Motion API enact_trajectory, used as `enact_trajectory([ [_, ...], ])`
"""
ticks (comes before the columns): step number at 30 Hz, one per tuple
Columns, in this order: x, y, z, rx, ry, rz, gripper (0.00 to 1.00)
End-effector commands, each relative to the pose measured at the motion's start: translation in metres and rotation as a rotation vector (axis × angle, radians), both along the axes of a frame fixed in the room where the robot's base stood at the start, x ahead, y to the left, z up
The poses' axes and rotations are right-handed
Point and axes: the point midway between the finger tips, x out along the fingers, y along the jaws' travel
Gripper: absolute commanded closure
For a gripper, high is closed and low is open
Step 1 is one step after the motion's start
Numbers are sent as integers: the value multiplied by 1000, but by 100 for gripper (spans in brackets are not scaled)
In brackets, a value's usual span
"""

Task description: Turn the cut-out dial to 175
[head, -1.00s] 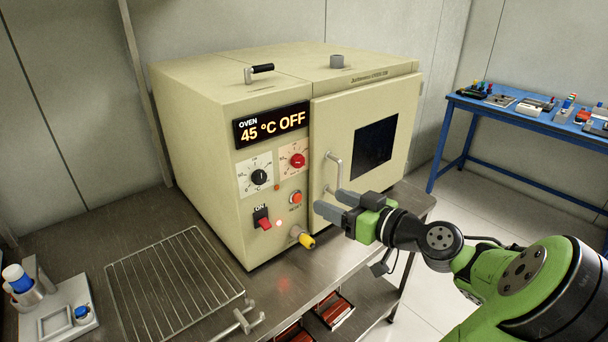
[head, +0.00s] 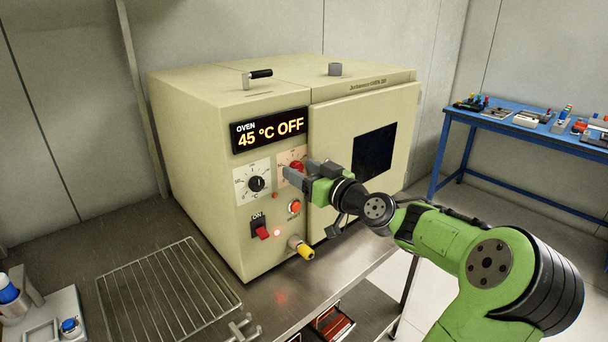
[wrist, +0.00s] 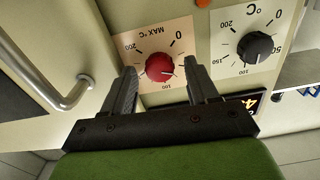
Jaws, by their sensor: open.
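The cut-out dial is a red knob (wrist: 160,67) on a pale plate marked MAX °C, seen upside down in the wrist view. Its setting is hard to read. In the head view the red knob (head: 297,166) is partly hidden by my gripper (head: 300,173). My gripper is open, with one finger on each side of the red knob in the wrist view (wrist: 160,72). I cannot tell whether the fingers touch it. The oven (head: 210,130) shows 45 °C OFF on its display (head: 270,130).
A black temperature dial (wrist: 255,47) sits beside the red one. Below are a red rocker switch (head: 262,232), a red reset button (head: 294,207) and a yellow-tipped fitting (head: 305,251). The oven door handle (wrist: 75,95) is close to my gripper. A wire rack (head: 165,290) lies on the bench.

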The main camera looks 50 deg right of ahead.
Motion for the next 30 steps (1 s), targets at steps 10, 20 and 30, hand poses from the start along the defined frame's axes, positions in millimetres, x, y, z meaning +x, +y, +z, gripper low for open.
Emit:
enact_trajectory([
  [10,1,0,0,0,0,0,57],
  [20,1,0,0,0,1,0,97],
  [30,1,0,1,85,-6,2,97],
])
